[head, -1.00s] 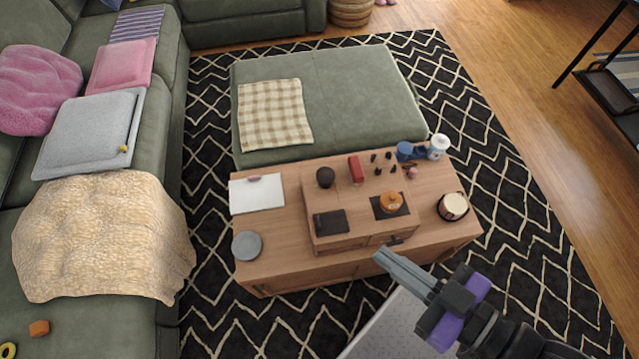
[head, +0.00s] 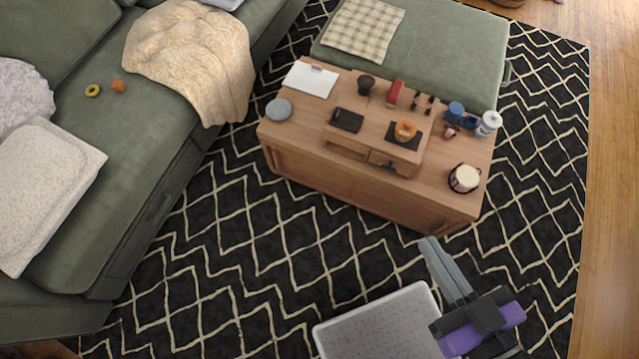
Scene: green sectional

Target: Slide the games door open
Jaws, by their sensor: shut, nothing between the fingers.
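A low wooden coffee table (head: 330,186) with sliding front doors stands on the patterned rug. One handle shows at the left end of its front, and another shows near the right end, by my gripper. I cannot tell which door is the games door, and both look shut. My gripper (head: 430,243) is shut and empty. Its fingertips are in front of the table's right front corner, just below the right door in the picture. I cannot tell whether they touch it.
A raised wooden box (head: 368,148) and a candle (head: 464,178) stand on the tabletop. A green sectional (head: 150,150) is at left and a green ottoman (head: 450,40) behind. The rug (head: 250,270) is clear before the table.

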